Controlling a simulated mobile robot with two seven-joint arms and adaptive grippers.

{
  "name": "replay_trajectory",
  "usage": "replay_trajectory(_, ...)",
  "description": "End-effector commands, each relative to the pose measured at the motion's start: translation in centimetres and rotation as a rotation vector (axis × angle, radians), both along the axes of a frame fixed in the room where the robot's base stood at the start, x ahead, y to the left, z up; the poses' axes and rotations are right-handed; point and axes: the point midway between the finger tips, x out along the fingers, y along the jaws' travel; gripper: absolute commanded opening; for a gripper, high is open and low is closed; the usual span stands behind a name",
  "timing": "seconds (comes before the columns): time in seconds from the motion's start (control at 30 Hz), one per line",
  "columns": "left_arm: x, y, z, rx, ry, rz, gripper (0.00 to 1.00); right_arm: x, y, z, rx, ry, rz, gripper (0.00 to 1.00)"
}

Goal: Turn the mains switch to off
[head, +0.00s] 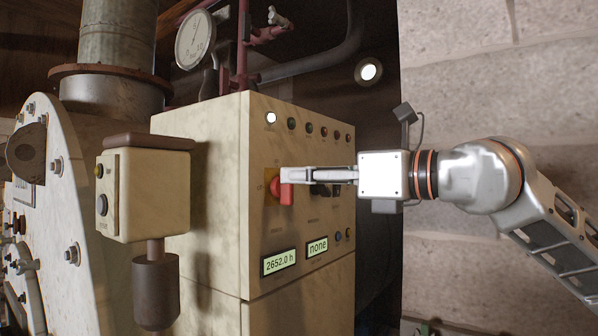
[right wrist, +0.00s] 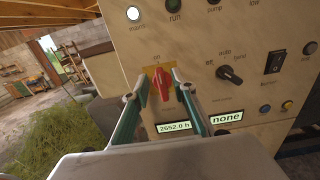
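The mains switch (head: 286,191) is a red rotary knob on a yellow plate, on the front of the cream control cabinet. In the right wrist view the red knob (right wrist: 162,84) stands about upright, with a small label above it that seems to read "on". My right gripper (head: 285,175) reaches in from the right to the knob. In the right wrist view its two fingers (right wrist: 159,77) stand on either side of the knob with gaps visible, so it looks open around it. Contact cannot be told. The mains lamp (right wrist: 133,13) is lit white. My left gripper is not in view.
A black selector knob (right wrist: 230,74) and a black rocker switch (right wrist: 274,63) sit right of the mains switch. Displays reading "2652.0 h" (head: 279,262) and "none" (head: 317,247) are below. A small cream box (head: 150,190) stands out left of the cabinet.

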Motion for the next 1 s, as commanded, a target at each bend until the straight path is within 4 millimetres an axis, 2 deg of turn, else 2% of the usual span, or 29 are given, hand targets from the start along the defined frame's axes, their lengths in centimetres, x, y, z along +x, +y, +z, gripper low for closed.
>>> replay_trajectory(0.13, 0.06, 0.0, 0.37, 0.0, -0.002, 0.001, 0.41, 0.63, 0.97, 0.06, 0.001, 0.001, 0.001, 0.26)
replay_trajectory(0.43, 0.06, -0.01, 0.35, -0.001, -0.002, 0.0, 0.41, 0.87, 1.14, -0.06, 0.001, 0.001, 0.0, 0.26)
replay_trajectory(0.47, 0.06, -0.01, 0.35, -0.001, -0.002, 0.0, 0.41, 0.86, 1.14, -0.06, 0.001, 0.001, 0.0, 0.21)
replay_trajectory(0.53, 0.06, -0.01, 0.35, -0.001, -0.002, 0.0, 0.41, 0.86, 1.14, -0.06, 0.001, 0.001, 0.0, 0.03)
replay_trajectory(0.57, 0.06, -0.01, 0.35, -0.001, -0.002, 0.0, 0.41, 0.85, 1.14, -0.06, 0.001, 0.001, 0.0, 0.0)
replay_trajectory(1.0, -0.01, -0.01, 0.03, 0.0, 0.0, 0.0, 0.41, 0.79, 1.18, -0.13, -0.026, -0.036, 0.0, 0.0)
